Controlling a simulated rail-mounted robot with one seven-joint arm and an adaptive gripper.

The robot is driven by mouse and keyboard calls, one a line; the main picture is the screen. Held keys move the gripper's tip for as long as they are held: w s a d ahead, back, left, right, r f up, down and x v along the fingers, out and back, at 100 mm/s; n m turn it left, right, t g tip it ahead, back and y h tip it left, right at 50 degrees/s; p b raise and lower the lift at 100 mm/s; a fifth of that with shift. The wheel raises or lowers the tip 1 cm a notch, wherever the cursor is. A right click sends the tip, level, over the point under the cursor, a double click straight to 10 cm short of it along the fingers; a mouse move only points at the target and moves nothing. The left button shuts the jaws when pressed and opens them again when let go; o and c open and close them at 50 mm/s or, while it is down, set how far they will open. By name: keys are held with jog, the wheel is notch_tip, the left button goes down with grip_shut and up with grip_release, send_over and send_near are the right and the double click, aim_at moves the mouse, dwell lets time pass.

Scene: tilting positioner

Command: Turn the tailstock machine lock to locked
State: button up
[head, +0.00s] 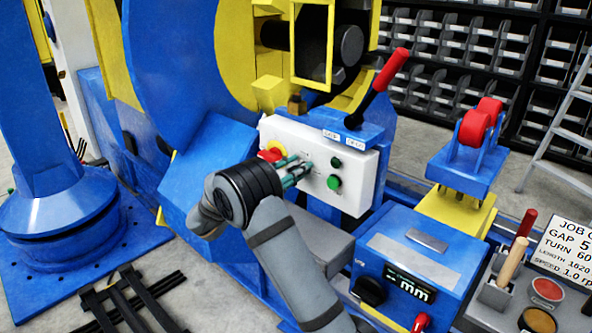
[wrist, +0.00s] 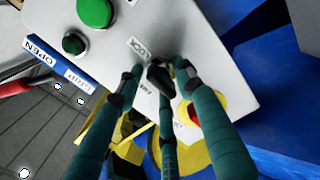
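The white control panel (head: 352,190) stands on the tailstock side, and it fills the middle of the wrist view (wrist: 225,30). A small black knob (wrist: 160,76) sits on it, between two small printed labels; the nearer one (wrist: 138,48) seems to read LOCK. My gripper (head: 302,167) is at the panel. In the wrist view its green fingers (wrist: 158,80) reach around the knob. A gap shows between the left fingertip and the knob; the right fingertip looks close, contact unclear. The fingers partly hide the knob and its pointing direction.
Beside the knob are a red-and-yellow emergency stop (head: 272,151) and green buttons (head: 334,183). A red-handled lever (head: 390,70) rises above the panel. A blue box with a display (head: 410,285) stands in front, and a red-roller stand (head: 478,125) stands to the right.

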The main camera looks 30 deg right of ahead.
jog(key=v, duration=1.2)
jog(key=x, duration=1.2)
jog(key=shift+r, duration=0.1)
jog(key=shift+p, duration=0.35)
jog(key=shift+a+f, duration=0.1)
jog(key=shift+f, duration=0.1)
